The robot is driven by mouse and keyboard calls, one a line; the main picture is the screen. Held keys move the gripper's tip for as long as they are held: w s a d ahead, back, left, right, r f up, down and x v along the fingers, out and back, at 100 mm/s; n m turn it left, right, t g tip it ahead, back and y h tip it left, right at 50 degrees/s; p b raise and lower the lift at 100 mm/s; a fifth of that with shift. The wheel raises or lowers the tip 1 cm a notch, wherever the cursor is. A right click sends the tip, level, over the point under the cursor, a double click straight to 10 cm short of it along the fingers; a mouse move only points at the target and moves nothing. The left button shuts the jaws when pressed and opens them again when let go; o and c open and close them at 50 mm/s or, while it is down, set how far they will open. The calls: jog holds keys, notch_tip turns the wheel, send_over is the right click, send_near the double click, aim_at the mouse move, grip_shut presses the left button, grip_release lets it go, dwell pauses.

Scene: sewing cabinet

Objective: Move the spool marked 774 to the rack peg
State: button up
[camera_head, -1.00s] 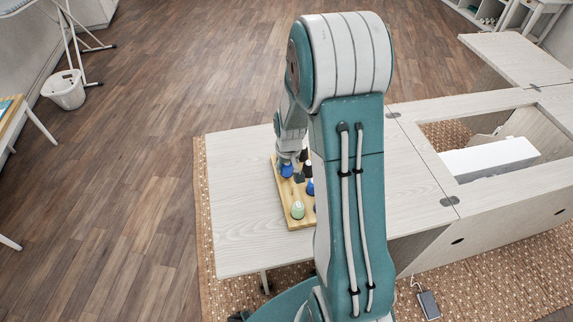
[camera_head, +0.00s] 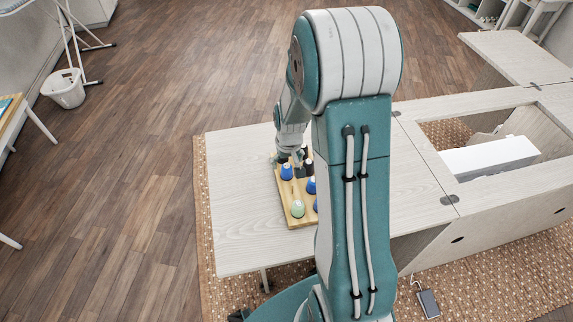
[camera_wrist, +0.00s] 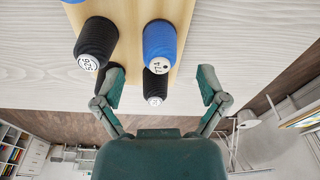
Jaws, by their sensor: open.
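In the wrist view the blue spool marked 774 (camera_wrist: 160,42) stands on the wooden rack (camera_wrist: 127,12), its labelled end facing the camera. My gripper (camera_wrist: 160,84) is open and empty, its fingers spread to either side below that spool and apart from it. A black spool (camera_wrist: 155,90) shows between the fingers, and a black spool marked 526 (camera_wrist: 96,42) stands left of the blue one. In the head view my gripper (camera_head: 290,158) is at the rack's far end, partly over it. Several spools stand there; I cannot read their marks.
The head view shows a green spool (camera_head: 297,208) at the rack's near end and two blue spools near it. The rack lies on a pale tabletop (camera_head: 240,200) with free room to its left. A cabinet opening with a white machine (camera_head: 490,156) is at the right.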

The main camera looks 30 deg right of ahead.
notch_tip(320, 180, up, 10)
jog(key=s, duration=0.1)
jog(key=shift+a+f, duration=0.1)
dwell(0.5)
